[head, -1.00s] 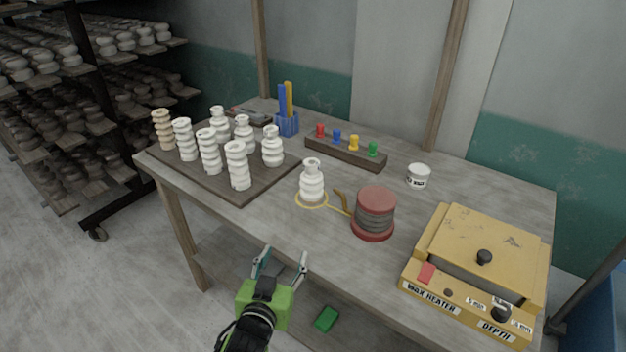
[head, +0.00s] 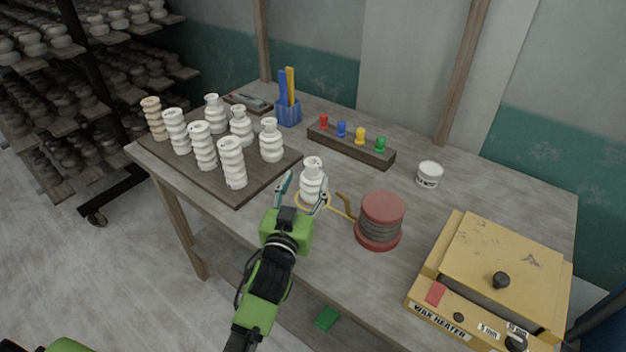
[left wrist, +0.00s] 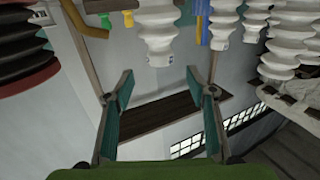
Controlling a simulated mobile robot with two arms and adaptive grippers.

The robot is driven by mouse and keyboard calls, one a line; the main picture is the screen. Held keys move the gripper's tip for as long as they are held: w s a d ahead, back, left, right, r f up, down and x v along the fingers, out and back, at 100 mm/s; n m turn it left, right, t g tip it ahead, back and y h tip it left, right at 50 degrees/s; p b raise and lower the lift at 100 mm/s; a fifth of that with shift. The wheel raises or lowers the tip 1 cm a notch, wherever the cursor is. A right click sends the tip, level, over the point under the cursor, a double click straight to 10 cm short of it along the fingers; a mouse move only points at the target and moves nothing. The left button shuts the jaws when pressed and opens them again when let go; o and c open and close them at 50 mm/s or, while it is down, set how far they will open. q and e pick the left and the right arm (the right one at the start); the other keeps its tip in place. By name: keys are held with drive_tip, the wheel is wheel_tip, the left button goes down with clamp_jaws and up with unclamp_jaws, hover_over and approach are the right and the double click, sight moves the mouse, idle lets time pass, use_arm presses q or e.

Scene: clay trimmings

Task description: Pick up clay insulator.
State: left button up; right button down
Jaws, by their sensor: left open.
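A white ribbed clay insulator (head: 312,178) stands upright alone on the table, inside a yellow ring (head: 326,209). My left gripper (head: 306,188) is open and empty, at the table's front side. In the head view its two fingers appear on either side of this insulator. The left wrist view, which looks upside down, shows the insulator (left wrist: 160,32) beyond the open fingertips (left wrist: 160,84), not clearly between them. The gripper hides part of the insulator's base in the head view. My right gripper is not in view.
Several insulators stand on a dark board (head: 240,190) at left. A red-ended spool (head: 380,222) stands close at right, with the yellow wax heater (head: 500,275) beyond. Behind are a peg block (head: 350,146), a white jar (head: 429,175) and a blue holder (head: 288,112).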

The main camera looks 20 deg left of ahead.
sight(310, 168)
use_arm(q)
drive_tip(key=w, duration=0.2)
drive_tip(key=shift+w+a+f, duration=0.1)
drive_tip(key=shift+w+f, duration=0.05)
drive_tip(key=shift+w, duration=0.55)
drive_tip(key=shift+w+a+r+p, duration=0.1)
drive_tip(key=shift+w+r+p, duration=0.15)
drive_tip(key=shift+w+p, duration=0.15)
drive_tip(key=w+p, duration=0.1)
drive_tip(key=w, duration=0.3)
drive_tip(key=shift+a+f, duration=0.1)
drive_tip(key=shift+a, duration=0.05)
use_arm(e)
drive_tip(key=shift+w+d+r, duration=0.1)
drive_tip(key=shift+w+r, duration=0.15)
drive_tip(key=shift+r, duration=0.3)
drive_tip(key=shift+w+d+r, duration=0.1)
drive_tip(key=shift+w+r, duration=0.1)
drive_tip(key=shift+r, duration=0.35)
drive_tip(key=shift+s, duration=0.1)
